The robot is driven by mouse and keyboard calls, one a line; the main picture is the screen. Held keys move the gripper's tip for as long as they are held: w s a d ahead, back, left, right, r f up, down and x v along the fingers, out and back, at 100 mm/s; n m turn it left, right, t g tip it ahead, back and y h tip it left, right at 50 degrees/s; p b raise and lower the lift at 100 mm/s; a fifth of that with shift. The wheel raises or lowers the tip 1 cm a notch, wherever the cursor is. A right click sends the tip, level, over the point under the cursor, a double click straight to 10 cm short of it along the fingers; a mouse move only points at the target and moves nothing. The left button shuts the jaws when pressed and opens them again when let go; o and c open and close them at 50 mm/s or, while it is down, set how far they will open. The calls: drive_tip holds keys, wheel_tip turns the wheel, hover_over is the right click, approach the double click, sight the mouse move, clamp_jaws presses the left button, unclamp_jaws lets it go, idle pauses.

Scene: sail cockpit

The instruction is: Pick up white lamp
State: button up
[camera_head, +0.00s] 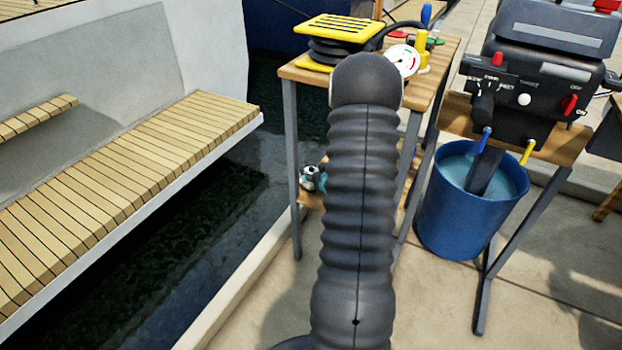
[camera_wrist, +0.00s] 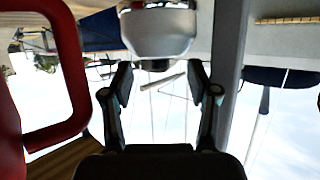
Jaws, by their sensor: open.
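No thing that I can surely name as the white lamp shows in the head view; my dark ribbed arm covers the middle there. In the wrist view a white rounded body (camera_wrist: 158,32) with a small dark part below it is at the top centre, beyond the fingertips. I cannot tell whether it is the lamp. My gripper (camera_wrist: 160,84) is open, with its two dark fingers apart and nothing held between them. The gripper is hidden in the head view.
A wooden table (camera_head: 440,62) holds a yellow-and-black bellows pump (camera_head: 335,38). A small white-and-dark item (camera_head: 313,178) is on its lower shelf. A black motor (camera_head: 535,95) stands over a blue bucket (camera_head: 450,215). A slatted bench (camera_head: 120,185) and dark water lie left. A red frame (camera_wrist: 72,60) is near the gripper.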

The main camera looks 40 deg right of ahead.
drive_tip(key=shift+x, duration=1.45)
drive_tip(key=shift+c, duration=0.2)
drive_tip(key=c, duration=0.8)
drive_tip(key=shift+c, duration=0.2)
drive_tip(key=shift+s, duration=0.1)
